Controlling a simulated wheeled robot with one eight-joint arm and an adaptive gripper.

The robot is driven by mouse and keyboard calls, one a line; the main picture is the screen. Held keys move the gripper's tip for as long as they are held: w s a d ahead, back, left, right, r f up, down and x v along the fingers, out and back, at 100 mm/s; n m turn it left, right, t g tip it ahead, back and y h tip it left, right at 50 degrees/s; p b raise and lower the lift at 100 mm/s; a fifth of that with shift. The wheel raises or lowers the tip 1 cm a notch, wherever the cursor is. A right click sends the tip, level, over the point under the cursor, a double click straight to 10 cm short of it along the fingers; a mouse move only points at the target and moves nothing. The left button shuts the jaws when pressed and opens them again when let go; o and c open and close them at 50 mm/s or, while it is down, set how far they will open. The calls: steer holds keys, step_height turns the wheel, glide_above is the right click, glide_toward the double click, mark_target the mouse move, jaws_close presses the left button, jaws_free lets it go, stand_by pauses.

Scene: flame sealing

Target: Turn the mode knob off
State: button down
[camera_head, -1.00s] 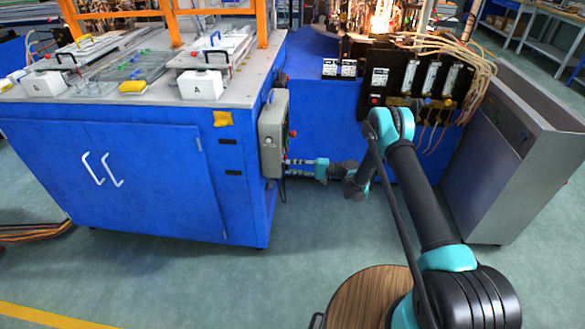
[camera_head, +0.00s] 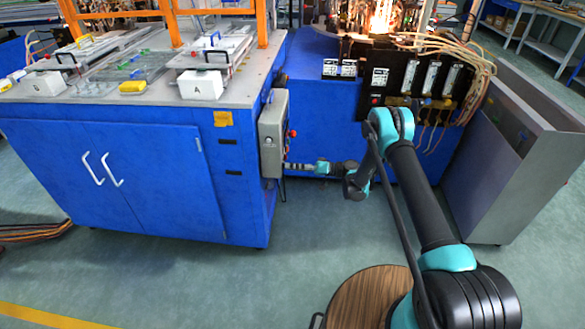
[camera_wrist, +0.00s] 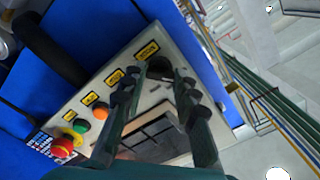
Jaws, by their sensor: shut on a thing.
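The mode knob (camera_wrist: 158,64) is a dark knob at the upper end of the grey control panel (camera_wrist: 128,73), beside a yellow label, in the wrist view. My gripper (camera_wrist: 162,76) is at the panel, its two fingers closed around the knob. The fingertips partly cover the knob, and I cannot read its position. In the head view, the grey control box (camera_head: 271,137) is on the right side of the blue cabinet. My gripper (camera_head: 290,166) reaches its side from the right, low down; the knob is hidden there.
The same panel carries an orange button (camera_wrist: 101,111), a green button (camera_wrist: 81,126) and a red emergency stop (camera_wrist: 63,147). The blue cabinet (camera_head: 150,180) stands left, and a grey metal bin (camera_head: 500,190) stands right. The floor between is mostly clear.

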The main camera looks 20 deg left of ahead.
steer(key=shift+f+n, duration=0.1)
steer(key=shift+n, duration=0.6)
steer(key=c, duration=1.2)
jaws_free()
steer(key=shift+o, duration=0.2)
steer(key=shift+d, duration=0.1)
steer(key=v, duration=1.2)
